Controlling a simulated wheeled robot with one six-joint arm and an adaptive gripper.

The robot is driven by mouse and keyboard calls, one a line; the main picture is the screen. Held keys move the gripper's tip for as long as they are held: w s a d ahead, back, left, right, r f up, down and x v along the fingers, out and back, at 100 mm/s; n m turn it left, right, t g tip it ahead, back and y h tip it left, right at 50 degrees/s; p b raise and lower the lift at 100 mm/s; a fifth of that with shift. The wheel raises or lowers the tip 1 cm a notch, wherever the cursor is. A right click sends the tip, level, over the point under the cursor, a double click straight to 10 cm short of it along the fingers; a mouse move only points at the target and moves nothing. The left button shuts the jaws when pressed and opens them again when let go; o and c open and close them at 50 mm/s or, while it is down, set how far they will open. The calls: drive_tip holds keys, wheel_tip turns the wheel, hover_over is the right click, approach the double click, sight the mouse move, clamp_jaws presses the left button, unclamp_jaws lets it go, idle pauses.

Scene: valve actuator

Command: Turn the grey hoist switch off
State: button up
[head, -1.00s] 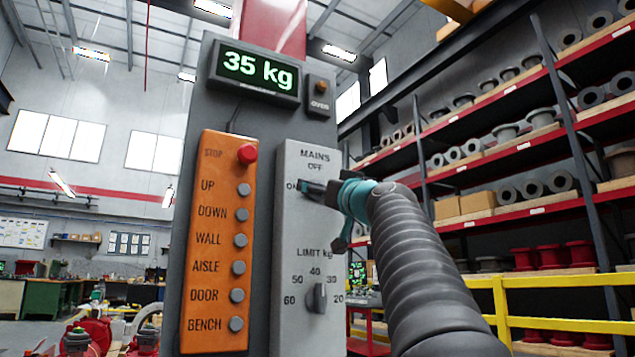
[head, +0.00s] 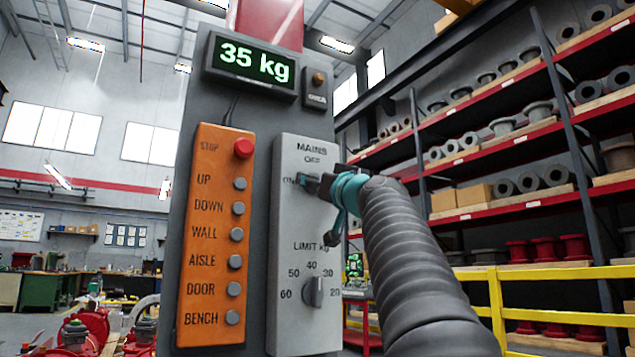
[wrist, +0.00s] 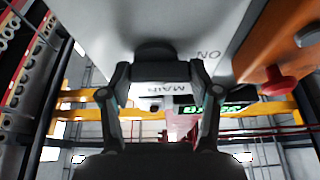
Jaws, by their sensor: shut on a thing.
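The grey mains switch is a dark rotary knob (head: 308,182) at the upper part of the grey control box (head: 306,225). "OFF" is printed above it and "ON" to its left. My gripper (head: 322,185) reaches it from the right and is shut on the knob. In the wrist view, the two fingers of my gripper (wrist: 158,75) stand either side of the dark knob (wrist: 155,48), against the pale box face, with "ON" at the right and "MAINS" below, upside down. The gripper covers much of the knob, so I cannot tell exactly where it points.
A limit dial (head: 313,291) sits lower on the same box. An orange button panel (head: 216,240) with a red stop button (head: 243,148) is to the left. The display (head: 250,68) above reads 35 kg. A yellow railing (head: 545,274) and shelves stand behind at right.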

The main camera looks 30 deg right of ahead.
drive_tip(key=m+h+p, duration=0.2)
drive_tip(key=m+p, duration=0.1)
drive_tip(key=m, duration=0.1)
drive_tip(key=m+g+h+p, duration=0.1)
drive_tip(key=m+p, duration=0.3)
drive_tip(key=m+g+h+p, duration=0.1)
drive_tip(key=m+h+p, duration=0.1)
drive_tip(key=m+p, duration=0.1)
drive_tip(key=shift+a+r+m+h+p, duration=0.1)
drive_tip(key=shift+r+m+h+p, duration=0.25)
drive_tip(key=shift+p, duration=0.3)
drive_tip(key=shift+f+m, duration=0.15)
drive_tip(key=shift+m, duration=0.1)
drive_tip(key=o, duration=1.1)
drive_tip(key=shift+o, duration=0.2)
drive_tip(key=v, duration=1.2)
